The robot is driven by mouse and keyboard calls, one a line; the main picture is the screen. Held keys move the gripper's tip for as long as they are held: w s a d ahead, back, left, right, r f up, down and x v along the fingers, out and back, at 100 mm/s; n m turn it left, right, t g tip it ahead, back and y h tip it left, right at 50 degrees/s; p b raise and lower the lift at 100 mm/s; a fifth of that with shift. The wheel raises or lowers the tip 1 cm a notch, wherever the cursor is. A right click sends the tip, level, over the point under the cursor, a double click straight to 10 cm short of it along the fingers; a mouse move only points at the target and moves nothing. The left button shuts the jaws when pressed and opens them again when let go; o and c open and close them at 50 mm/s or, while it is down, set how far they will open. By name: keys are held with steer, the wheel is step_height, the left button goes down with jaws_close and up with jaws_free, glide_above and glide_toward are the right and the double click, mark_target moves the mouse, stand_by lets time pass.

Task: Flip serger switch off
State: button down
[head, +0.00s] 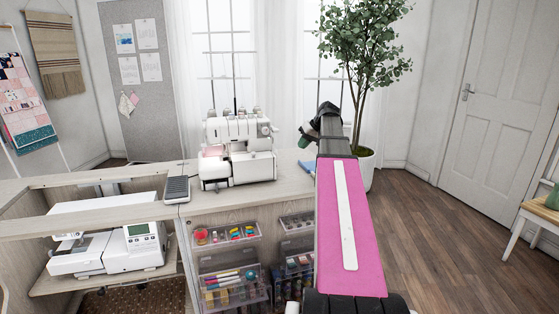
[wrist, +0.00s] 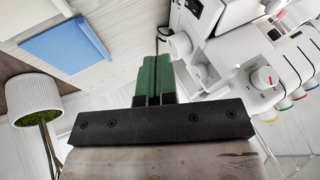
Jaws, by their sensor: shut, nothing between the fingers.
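The white serger (head: 238,150) stands on the cabinet top, with its dials and thread guides facing forward. In the wrist view the serger (wrist: 222,62) fills the right side, its end with a round knob turned toward my fingers. A small dark panel (wrist: 193,6) shows on that end at the top edge; I cannot tell the switch's position on it. My gripper (head: 304,141) is to the right of the serger in the head view, apart from it. In the wrist view my gripper (wrist: 156,60) has green fingers shut together and empty, with the serger's end just to their right.
A blue flat item (wrist: 66,45) and a cream one (wrist: 30,16) lie on the cabinet top. A white sewing machine (head: 108,248) sits lower left. A potted plant (head: 366,165) stands behind my arm.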

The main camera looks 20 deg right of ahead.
steer(key=x, duration=0.9)
steer(key=shift+w+a+f, duration=0.1)
steer(key=shift+w+f, duration=0.05)
steer(key=shift+f, duration=0.2)
steer(key=shift+a+f, duration=0.2)
steer(key=shift+a, duration=1)
steer(key=shift+a+f, duration=0.1)
steer(key=shift+a, duration=0.75)
